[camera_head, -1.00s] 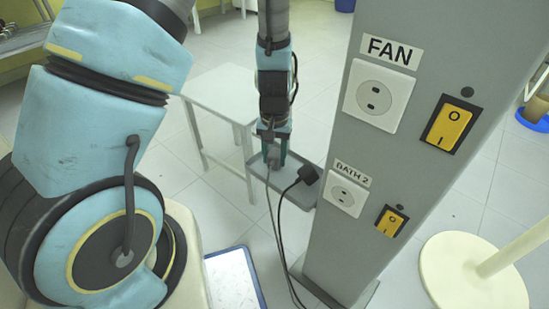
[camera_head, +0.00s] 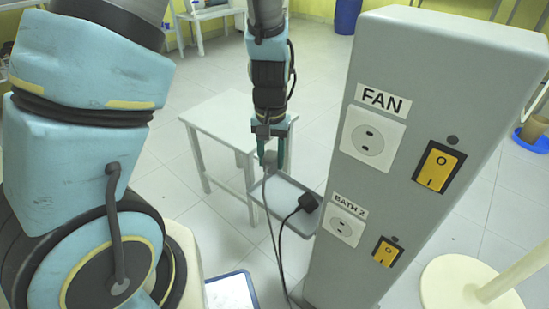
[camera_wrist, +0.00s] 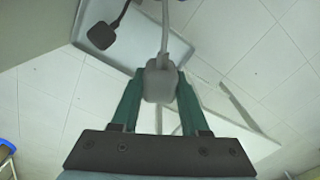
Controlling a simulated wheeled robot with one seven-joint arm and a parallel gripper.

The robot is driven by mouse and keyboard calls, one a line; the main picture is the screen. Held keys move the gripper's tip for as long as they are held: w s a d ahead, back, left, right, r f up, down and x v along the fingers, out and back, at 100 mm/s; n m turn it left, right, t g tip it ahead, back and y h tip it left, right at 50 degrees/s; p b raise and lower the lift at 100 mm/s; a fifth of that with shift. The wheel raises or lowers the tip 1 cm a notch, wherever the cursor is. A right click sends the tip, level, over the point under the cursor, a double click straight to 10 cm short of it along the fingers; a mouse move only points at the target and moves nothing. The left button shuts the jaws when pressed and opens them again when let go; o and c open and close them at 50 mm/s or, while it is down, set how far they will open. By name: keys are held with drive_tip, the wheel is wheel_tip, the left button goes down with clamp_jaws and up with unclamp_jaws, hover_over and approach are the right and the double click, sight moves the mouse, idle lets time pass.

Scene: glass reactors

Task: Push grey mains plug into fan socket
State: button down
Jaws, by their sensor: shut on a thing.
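My gripper (camera_head: 272,150) hangs pointing down, left of the grey column, its green fingers shut on the grey mains plug (camera_wrist: 159,82). The plug's cable runs away from the gripper in the wrist view. In the head view the plug (camera_head: 269,158) is small and its pins cannot be made out. The fan socket (camera_head: 371,138) is a white square plate with a round recess and two holes, under the FAN label (camera_head: 383,100) on the column. It is empty, and the gripper is apart from it, to its left and slightly lower in the picture.
A black plug (camera_head: 308,202) lies on a grey tray (camera_head: 262,198) beside the column; it also shows in the wrist view (camera_wrist: 101,36). Below the fan socket is the empty BATH 2 socket (camera_head: 343,226). Yellow switches (camera_head: 437,167) sit right of the sockets. A white table (camera_head: 215,112) stands behind.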

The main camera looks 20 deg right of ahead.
drive_tip(key=shift+s+a+r+p, duration=0.25)
drive_tip(key=shift+s+a+r, duration=0.2)
drive_tip(key=shift+a, duration=0.35)
drive_tip(key=shift+s+a+r+p, duration=0.2)
drive_tip(key=shift+s+a+r, duration=0.15)
drive_tip(key=shift+a, duration=0.4)
drive_tip(key=shift+s+a+r+p, duration=0.3)
drive_tip(key=shift+s+a, duration=0.2)
drive_tip(key=shift+a, duration=0.3)
drive_tip(key=shift+d+r, duration=0.1)
